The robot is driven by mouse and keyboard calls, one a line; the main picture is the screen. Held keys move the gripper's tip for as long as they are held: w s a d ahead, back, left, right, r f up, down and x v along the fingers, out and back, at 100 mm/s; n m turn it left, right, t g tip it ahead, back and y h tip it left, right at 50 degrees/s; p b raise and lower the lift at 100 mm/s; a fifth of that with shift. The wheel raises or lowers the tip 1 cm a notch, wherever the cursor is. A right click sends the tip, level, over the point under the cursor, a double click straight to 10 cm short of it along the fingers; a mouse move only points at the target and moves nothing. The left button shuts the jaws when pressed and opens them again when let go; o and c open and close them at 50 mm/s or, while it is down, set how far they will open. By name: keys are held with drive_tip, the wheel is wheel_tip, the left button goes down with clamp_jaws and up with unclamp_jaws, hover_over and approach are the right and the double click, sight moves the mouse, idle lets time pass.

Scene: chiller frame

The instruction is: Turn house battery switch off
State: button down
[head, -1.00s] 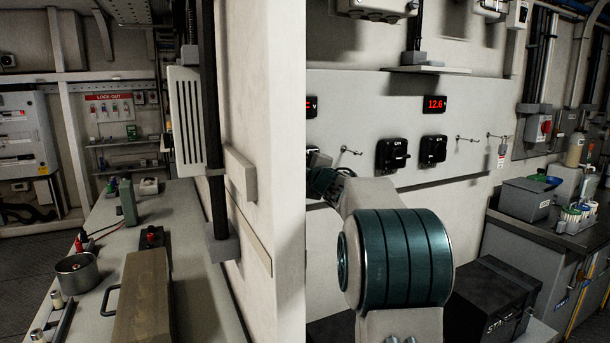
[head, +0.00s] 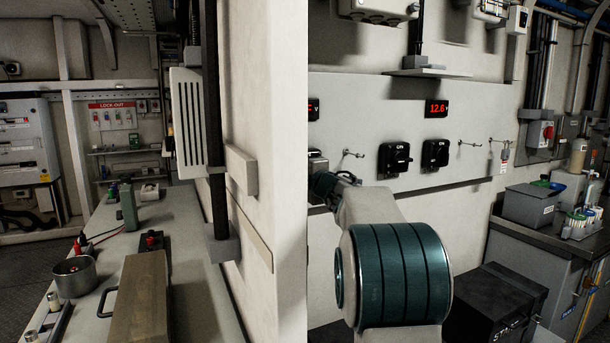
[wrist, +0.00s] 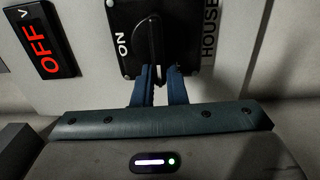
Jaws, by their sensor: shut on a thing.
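The house battery switch (wrist: 118,28) is a black square plate with a black handle (wrist: 155,42), on a light panel in the wrist view. "ON" is printed at its left and "HOUSE" at its right. The handle lies across the direction of the ON mark. My gripper (wrist: 158,78) has its two blue fingers on either side of the handle, shut on it; the fingers partly hide its lower end. A display (wrist: 48,42) beside the switch reads OFF in red. In the head view, my arm and the wall corner hide most of this switch.
Two similar black switches (head: 395,160) and (head: 435,155) sit to the right on the panel, with a 12.6 display (head: 437,109) above. Key-like hooks stick out nearby. A white wall corner (head: 275,130) stands close left of my arm. A black box (head: 490,300) is below right.

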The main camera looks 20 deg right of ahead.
drive_tip(key=shift+f, duration=0.1)
drive_tip(key=c, duration=1.5)
unclamp_jaws()
drive_tip(key=shift+o, duration=0.2)
drive_tip(key=s+b, duration=0.1)
drive_tip(key=s, duration=1.3)
drive_tip(key=shift+d, duration=0.25)
